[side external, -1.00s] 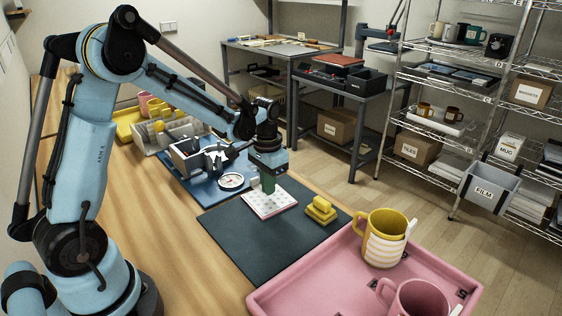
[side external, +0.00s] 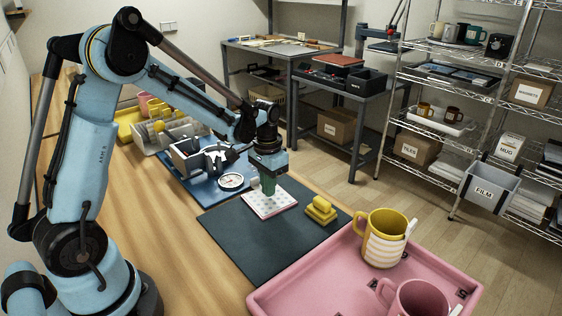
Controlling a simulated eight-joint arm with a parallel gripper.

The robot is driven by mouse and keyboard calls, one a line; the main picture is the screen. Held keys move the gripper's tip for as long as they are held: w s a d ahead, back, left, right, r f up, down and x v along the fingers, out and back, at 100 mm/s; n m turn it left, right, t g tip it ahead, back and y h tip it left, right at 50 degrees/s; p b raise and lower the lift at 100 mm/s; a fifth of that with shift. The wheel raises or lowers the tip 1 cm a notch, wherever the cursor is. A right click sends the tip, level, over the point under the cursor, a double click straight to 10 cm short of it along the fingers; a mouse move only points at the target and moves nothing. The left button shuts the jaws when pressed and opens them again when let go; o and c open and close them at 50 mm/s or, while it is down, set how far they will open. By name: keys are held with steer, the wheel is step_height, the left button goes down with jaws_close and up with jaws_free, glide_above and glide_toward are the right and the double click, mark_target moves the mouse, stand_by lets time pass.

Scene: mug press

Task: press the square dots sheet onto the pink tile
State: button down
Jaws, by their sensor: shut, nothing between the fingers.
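A pale square sheet with small dots (side external: 262,208) lies on the dark mat on the workbench, with a thin pink edge showing beneath it that looks like the pink tile (side external: 279,213). My gripper (side external: 268,190) points straight down over the sheet. Its green fingers are shut and empty. The fingertips are at or just above the sheet's upper part; I cannot tell whether they touch it. The fingers hide a small part of the sheet.
A yellow block with a handle (side external: 320,210) sits right of the sheet on the dark mat (side external: 240,245). A pink tray (side external: 300,290) with a yellow striped mug (side external: 383,238) and a pink mug (side external: 418,298) stands in front. A round dial (side external: 231,181) and a metal fixture (side external: 200,160) lie behind.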

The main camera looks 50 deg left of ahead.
steer(key=shift+f, duration=0.7)
stand_by(1.4)
steer(key=shift+r, duration=3.05)
steer(key=shift+s+d+r, duration=0.15)
steer(key=shift+r, duration=0.1)
steer(key=s+d+r+t, duration=0.6)
steer(key=s+d+t, duration=0.1)
steer(key=s, duration=0.4)
steer(key=shift+s+d+r, duration=0.15)
steer(key=shift+d, duration=0.4)
